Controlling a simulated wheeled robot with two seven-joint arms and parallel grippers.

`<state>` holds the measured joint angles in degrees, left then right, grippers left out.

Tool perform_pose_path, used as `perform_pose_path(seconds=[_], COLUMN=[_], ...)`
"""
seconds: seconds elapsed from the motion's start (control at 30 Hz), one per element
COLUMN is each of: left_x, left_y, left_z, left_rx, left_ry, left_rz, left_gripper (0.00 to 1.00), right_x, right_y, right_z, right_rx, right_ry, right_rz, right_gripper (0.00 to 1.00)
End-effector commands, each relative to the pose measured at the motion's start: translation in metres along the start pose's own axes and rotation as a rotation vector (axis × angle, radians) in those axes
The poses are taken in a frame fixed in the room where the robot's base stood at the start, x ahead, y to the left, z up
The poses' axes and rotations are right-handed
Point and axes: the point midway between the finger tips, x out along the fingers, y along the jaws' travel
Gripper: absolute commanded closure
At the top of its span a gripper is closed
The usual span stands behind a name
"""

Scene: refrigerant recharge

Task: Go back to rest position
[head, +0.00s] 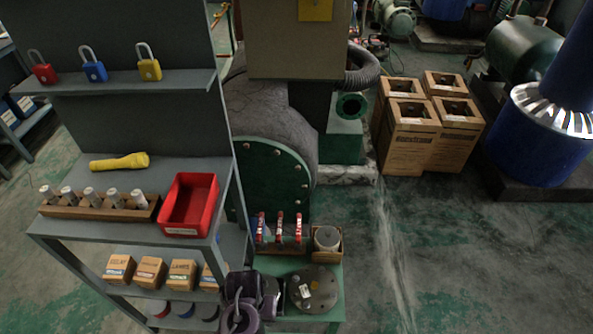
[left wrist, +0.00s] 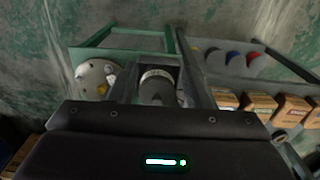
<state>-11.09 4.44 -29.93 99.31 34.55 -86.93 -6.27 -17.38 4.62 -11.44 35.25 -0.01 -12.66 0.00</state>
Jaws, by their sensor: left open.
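My left gripper (left wrist: 157,65) shows in the left wrist view, with its two fingers apart. A dark cylinder with a pale band (left wrist: 157,85) shows between the fingers; I cannot tell its distance, and no grip on it is visible. The gripper is over the gap between the grey shelf and the green table. In the head view, a dark purple jointed shape at the bottom centre covers part of that gap, and no fingertips can be made out there. My right gripper is in neither view.
The grey shelf (head: 75,222) holds a red bin (head: 188,205), a yellow flashlight (head: 119,162), padlocks and small boxes. The green table (head: 335,290) carries a round flange plate (head: 312,288).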

Motion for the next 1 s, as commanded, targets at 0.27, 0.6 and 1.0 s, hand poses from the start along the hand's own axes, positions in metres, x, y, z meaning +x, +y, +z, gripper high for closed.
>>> perform_pose_path(seconds=[0.27,0.6,1.0], left_x=[0.037,0.122,0.279], left_y=[-0.019,-0.059,-0.119], left_z=[0.002,0.023,0.174], left_rx=[0.020,0.088,0.202], left_ry=[0.014,0.043,0.072], left_rz=[-0.058,-0.147,-0.092], left_gripper=[0.56,0.56,0.56], right_x=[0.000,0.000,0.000], right_y=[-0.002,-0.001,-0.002], right_z=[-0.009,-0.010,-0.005], right_rx=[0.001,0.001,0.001], right_ry=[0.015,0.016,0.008], right_rz=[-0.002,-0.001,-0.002], right_gripper=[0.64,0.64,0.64])
